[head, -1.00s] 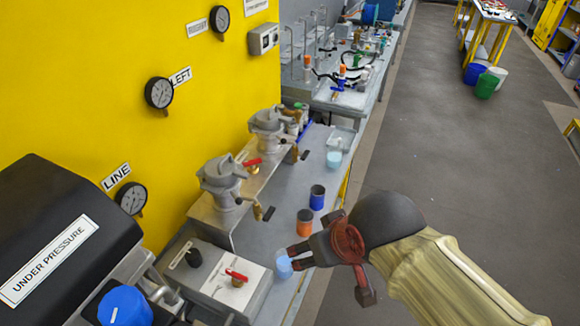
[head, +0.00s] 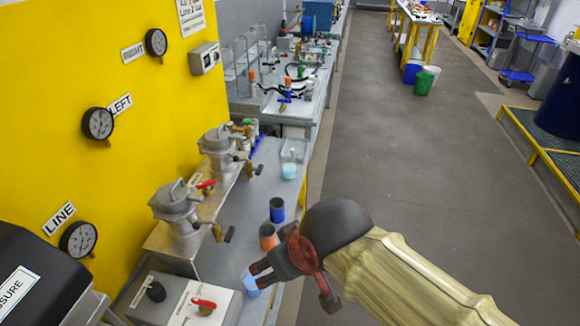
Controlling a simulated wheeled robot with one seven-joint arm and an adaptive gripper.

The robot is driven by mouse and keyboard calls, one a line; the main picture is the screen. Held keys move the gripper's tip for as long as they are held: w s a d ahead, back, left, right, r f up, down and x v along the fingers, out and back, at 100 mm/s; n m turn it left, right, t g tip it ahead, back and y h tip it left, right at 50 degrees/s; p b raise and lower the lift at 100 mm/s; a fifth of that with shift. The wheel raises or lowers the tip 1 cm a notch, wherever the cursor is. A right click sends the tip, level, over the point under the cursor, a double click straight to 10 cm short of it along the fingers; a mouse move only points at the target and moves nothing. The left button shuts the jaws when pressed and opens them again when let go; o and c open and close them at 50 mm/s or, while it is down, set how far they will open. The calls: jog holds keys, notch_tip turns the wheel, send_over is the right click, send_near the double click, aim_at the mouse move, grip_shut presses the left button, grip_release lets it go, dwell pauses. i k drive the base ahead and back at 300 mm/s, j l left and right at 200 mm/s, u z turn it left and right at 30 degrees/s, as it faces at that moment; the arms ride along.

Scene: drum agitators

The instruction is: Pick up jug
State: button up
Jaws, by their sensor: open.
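A small light-blue, translucent jug (head: 249,288) stands at the front edge of the grey bench, low in the head view. My gripper (head: 256,275) is open, with its fingers at the jug's upper right side. The fingers overlap part of the jug in the picture. I cannot tell whether they touch it or stand around it. A second light-blue container (head: 289,171) stands farther back on the bench.
An orange cup (head: 267,241), partly behind my gripper, and a dark blue cup (head: 277,211) stand just beyond the jug. Two grey metal drum agitators (head: 178,208) and a box with a red-handled valve (head: 204,305) are to the left. Open floor (head: 400,150) lies to the right.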

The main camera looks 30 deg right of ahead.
aim_at(289, 158)
jog(key=i+l+z, duration=0.15)
jog(key=i+l, duration=0.4)
jog(key=l, duration=0.2)
jog(key=i+l+z, duration=0.1)
jog(key=i+l, duration=0.75)
jog(key=i, duration=0.25)
jog(key=l+z, duration=0.05)
